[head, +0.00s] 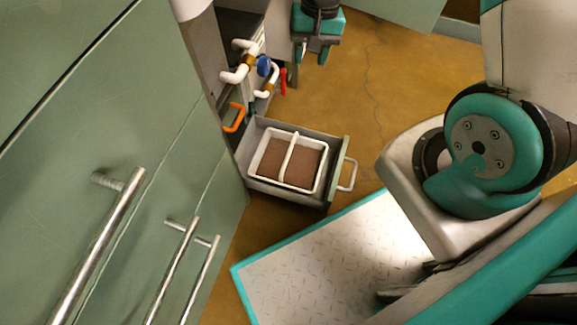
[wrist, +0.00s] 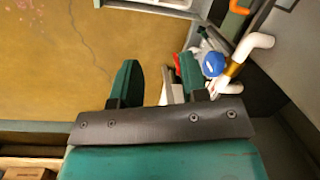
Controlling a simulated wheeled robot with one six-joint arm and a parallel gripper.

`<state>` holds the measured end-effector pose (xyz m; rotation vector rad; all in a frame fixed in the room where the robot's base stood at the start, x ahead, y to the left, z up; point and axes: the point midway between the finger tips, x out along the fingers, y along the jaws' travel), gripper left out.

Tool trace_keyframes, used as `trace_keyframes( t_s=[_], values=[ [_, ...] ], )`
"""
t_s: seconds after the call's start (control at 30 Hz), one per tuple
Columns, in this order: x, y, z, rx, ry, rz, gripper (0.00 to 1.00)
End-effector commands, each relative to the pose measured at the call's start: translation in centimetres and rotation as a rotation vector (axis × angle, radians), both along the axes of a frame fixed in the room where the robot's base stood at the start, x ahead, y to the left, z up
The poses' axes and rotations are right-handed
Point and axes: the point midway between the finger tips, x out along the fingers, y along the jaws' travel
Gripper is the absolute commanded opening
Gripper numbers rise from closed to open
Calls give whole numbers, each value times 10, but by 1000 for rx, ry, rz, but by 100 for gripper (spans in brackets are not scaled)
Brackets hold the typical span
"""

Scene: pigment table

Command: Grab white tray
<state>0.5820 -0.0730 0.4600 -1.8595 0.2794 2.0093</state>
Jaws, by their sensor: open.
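The white tray (head: 289,158) lies in an open grey-green drawer (head: 337,165) near the middle of the head view. It has a white rim, a white bar across its middle and brown contents on both sides of the bar. My gripper (head: 311,54) is at the top of the head view, beyond the drawer and apart from the tray. Its two teal fingers also show in the wrist view (wrist: 158,82), spread with nothing held between them.
White pipes (head: 240,74) with a blue valve (head: 263,66) stand in an open cabinet left of my gripper. An orange handle (head: 234,118) is just behind the drawer. The drawer's metal handle (head: 348,175) sticks out to the right. Brown floor (head: 345,90) is clear right of my gripper.

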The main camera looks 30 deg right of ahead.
Motion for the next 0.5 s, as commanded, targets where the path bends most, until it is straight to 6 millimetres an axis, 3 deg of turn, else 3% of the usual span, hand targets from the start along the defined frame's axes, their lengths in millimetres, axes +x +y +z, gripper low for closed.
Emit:
trace_keyframes(
  t_s=[0.03,0.2,0.3,0.5],
  values=[
    [4,3,-23,16,52,-50,40],
    [9,15,-91,56,200,-221,40],
    [7,19,-118,66,259,-289,40],
    [2,25,-148,72,306,-342,40]
  ],
)
